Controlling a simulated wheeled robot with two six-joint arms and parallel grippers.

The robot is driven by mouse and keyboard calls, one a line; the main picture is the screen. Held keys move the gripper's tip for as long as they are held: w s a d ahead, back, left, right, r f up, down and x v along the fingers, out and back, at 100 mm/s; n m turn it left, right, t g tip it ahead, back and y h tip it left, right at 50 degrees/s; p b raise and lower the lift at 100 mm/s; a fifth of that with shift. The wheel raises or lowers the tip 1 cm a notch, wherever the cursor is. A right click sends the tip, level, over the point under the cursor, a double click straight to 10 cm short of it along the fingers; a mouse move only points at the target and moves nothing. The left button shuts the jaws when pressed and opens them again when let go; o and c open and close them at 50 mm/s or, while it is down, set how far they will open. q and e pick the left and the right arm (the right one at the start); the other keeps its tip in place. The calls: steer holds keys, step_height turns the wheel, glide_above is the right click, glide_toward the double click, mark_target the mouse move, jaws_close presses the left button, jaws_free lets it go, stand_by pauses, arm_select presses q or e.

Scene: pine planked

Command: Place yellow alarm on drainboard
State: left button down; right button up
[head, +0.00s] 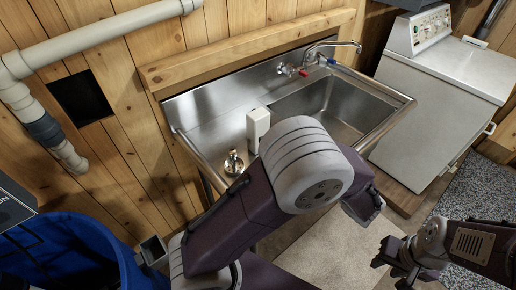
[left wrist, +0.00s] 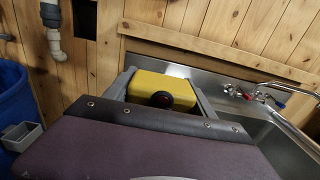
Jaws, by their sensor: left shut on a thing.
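The yellow alarm (left wrist: 160,88) has a dark round knob with red on its near face. It sits between the two grey fingers of my left gripper (left wrist: 163,92), which is shut on it. The steel drainboard (head: 207,125) is the flat left part of the sink unit. In the left wrist view it is mostly hidden behind my gripper and wrist. My right gripper (head: 389,264) is low at the right, away from the sink, and looks open and empty.
The basin (head: 335,105) and faucet (head: 335,45) are to the right. A white appliance (head: 440,100) stands farther right. A blue bin (head: 75,250) is at lower left.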

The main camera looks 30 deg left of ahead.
arm_select(q)
steer(key=w+a+f+b, duration=0.1)
steer(key=w+a+f, duration=0.2)
steer(key=a+f, duration=0.4)
step_height(320, 180, down, 2)
steer(key=shift+a, duration=0.3)
steer(key=shift+s, duration=0.1)
steer(key=shift+f, duration=0.1)
steer(key=shift+c, duration=1.6)
jaws_free()
